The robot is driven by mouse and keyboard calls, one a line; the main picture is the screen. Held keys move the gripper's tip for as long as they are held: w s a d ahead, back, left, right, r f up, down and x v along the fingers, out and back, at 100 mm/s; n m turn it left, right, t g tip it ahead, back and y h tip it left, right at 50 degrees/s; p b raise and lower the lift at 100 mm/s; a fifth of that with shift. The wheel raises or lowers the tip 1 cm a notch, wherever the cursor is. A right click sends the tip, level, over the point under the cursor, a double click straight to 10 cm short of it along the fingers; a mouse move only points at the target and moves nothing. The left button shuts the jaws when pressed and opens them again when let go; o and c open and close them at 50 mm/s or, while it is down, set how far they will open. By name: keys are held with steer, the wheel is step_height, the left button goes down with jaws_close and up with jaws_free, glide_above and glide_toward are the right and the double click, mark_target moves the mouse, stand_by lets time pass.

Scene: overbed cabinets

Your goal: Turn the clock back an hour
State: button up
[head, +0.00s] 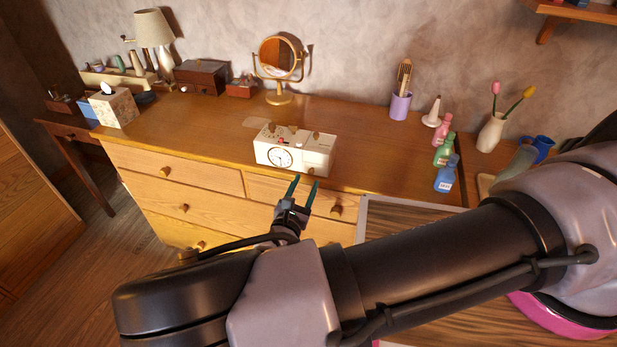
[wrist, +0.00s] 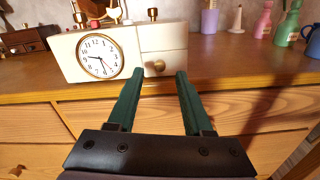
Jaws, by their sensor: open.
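The clock (head: 293,150) is a cream box on the wooden dresser, near its front edge. A round white dial (wrist: 100,56) with a gold rim is on the left of its front. One hand points left, near nine; the other points down and right. Brass parts stand on top of the box. A small brass knob (wrist: 158,66) is on the lower right of the front. My gripper (head: 303,182) is open and empty in front of the clock. In the wrist view, the brass knob appears between the green fingertips (wrist: 160,73), which look short of it.
On the dresser top (head: 365,150), a round mirror (head: 278,57) stands behind the clock. A purple brush cup (head: 400,106) and several bottles, including a blue one (head: 447,176), stand to the right. A tissue box (head: 113,107) is at left. The surface around the clock is mostly clear.

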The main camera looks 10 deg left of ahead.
mark_target(310, 173)
steer(key=shift+w+d, duration=0.15)
steer(key=shift+w, duration=1.6)
jaws_close()
